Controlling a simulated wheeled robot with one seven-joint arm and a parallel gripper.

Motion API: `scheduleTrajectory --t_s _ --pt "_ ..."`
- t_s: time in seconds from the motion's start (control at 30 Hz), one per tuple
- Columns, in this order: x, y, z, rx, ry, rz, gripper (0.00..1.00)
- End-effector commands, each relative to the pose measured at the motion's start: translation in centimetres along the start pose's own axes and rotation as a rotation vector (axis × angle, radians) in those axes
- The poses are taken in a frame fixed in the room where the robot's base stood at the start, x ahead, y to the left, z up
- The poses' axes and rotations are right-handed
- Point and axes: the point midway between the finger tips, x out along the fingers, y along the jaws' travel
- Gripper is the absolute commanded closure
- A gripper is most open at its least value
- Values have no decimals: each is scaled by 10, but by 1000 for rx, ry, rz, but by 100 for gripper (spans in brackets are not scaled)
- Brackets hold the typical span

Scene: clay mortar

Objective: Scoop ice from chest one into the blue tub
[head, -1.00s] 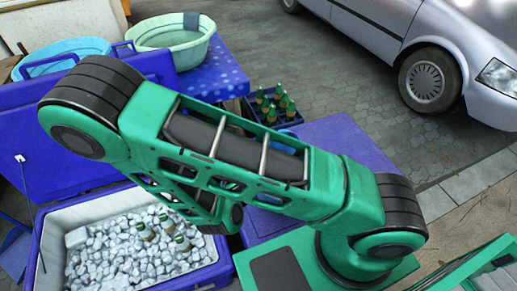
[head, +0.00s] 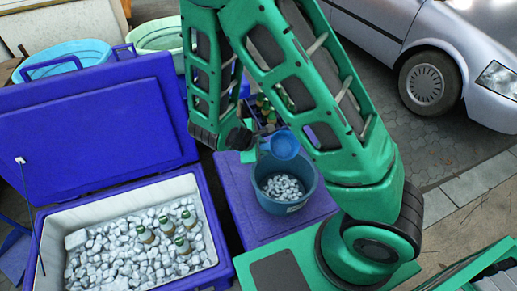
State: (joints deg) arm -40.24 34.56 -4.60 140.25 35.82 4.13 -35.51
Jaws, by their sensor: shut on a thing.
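My gripper (head: 254,143) is shut on the handle of a blue scoop (head: 285,145). The scoop is at the back rim of the blue tub (head: 287,205), above it in the picture; I see no ice in its bowl. The tub stands on a flat blue lid and has white ice lumps inside. The open ice chest (head: 208,210) at the left has white inner walls and is filled with ice lumps (head: 115,255). Several green-capped bottles (head: 182,246) stand in that ice. No chest number is readable.
The chest's raised blue lid (head: 95,135) stands behind it. Light-blue (head: 65,58) and pale green (head: 155,36) basins are at the back left. A bottle crate (head: 262,108) is partly hidden by my arm. A silver car (head: 440,60) is parked at the right.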

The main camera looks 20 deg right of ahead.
Motion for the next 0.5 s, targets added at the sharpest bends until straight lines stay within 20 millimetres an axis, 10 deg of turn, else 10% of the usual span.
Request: scheduleTrajectory --t_s 0.5 --pt "-4 12 2 -180 1 -424 99"
